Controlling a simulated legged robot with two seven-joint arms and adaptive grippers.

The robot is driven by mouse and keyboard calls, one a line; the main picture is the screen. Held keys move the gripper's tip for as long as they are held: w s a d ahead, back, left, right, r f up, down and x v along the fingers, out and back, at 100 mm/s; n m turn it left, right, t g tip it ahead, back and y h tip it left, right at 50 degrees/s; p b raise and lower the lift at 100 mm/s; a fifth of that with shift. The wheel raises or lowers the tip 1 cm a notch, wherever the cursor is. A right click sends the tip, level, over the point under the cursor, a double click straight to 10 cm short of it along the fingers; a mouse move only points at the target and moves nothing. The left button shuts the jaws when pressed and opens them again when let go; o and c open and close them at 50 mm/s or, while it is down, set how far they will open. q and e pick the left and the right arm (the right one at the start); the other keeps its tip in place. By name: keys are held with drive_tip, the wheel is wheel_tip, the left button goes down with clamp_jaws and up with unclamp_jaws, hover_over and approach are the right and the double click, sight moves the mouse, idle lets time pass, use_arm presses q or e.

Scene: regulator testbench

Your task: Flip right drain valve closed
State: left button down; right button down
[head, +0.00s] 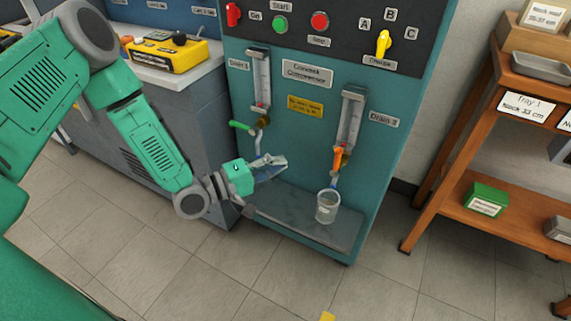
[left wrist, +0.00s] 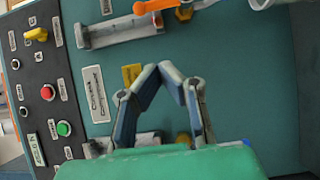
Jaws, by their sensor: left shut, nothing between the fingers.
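The right drain valve has an orange handle (head: 338,158) below the Drain 2 gauge (head: 350,118). The handle runs roughly upright, in line with the pipe; it also shows at the top edge of the left wrist view (left wrist: 152,5). My left gripper (head: 284,162) is in front of the teal panel, left of and slightly below the orange handle, apart from it. In the left wrist view its fingertips (left wrist: 162,68) meet with nothing between them. The left drain valve's green handle (head: 241,126) points sideways to the left. My right gripper is not in view.
A clear beaker (head: 327,207) stands on the grey shelf (head: 290,214) below the right drain. The left gauge (head: 261,80) and a yellow label (head: 305,106) are on the panel (head: 410,95). A wooden rack (head: 425,195) stands to the right, with open floor between.

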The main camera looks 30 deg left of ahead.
sight(337, 161)
use_arm(q)
drive_tip(key=w+d+b, duration=0.2)
drive_tip(key=w+d, duration=0.4)
drive_tip(key=d, duration=0.2)
drive_tip(key=shift+w+d+b, duration=0.35)
drive_tip(key=shift+w+b, duration=0.05)
drive_tip(key=shift+d+r+m+p, duration=0.2)
drive_tip(key=shift+m+p, duration=0.2)
drive_tip(key=shift+p, duration=0.15)
